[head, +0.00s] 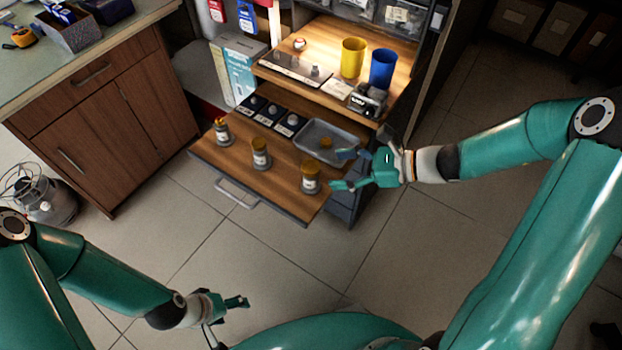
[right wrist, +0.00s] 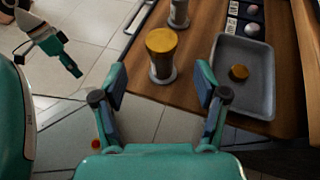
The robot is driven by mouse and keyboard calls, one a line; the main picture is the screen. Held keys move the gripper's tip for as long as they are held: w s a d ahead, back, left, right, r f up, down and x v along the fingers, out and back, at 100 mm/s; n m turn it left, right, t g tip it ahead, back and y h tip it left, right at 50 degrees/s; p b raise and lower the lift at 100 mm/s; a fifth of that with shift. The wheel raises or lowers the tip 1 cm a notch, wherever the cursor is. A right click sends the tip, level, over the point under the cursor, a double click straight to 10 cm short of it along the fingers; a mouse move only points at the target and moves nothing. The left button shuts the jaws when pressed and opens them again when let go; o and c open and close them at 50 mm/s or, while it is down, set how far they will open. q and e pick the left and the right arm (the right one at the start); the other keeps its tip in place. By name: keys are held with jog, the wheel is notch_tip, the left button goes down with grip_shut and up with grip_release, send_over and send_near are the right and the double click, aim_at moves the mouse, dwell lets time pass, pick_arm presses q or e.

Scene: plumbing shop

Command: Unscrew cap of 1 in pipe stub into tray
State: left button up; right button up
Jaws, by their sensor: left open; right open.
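The grey tray (head: 311,130) lies behind the right stub and holds a brass cap (head: 326,142). My right gripper (head: 342,170) is open and empty, right of the right stub. In the right wrist view that stub (right wrist: 162,71) stands beyond the parted fingers, apart from them. My left gripper (head: 240,301) is open and empty, low over the floor.
Dark label cards with small round pieces (head: 273,110) lie behind the stubs. Above the drawer, a shelf holds a yellow cup (head: 353,58), a blue cup (head: 383,69) and a small grey device (head: 367,100). A wooden cabinet (head: 110,115) stands left. Floor in front is clear.

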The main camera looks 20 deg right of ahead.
aim_at(311, 167)
jog(key=x, duration=0.2)
jog(key=shift+w+a+f, duration=0.1)
jog(key=shift+w+a, duration=0.05)
jog(key=shift+a, duration=0.05)
jog(key=b+x, duration=0.1)
jog(key=x, duration=0.3)
jog(key=shift+f, duration=0.1)
jog(key=shift+w+a+f, duration=0.15)
jog(key=shift+w+a, duration=0.2)
jog(key=shift+a, duration=0.05)
grip_shut()
